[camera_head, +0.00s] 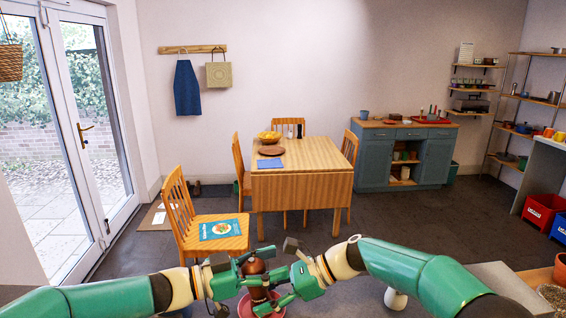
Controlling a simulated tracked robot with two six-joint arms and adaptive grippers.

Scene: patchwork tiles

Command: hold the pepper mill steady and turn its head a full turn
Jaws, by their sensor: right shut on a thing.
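The dark brown pepper mill (258,294) stands upright at the bottom centre of the head view, its rounded head (254,266) on top. My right gripper (264,300) comes in from the right and is shut on the mill's body. My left gripper (252,266) comes in from the left, higher up, with its fingers at the mill's head. Whether its jaws press on the head or stand apart from it I cannot tell. The grippers hide much of the mill, and its base is not clearly visible.
A pinkish-red bowl (272,312) sits right by the mill, partly hidden. A white object (395,298) stands to the right beneath my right arm. A wooden chair (207,231) with a blue booklet and a dining table (305,178) are farther off.

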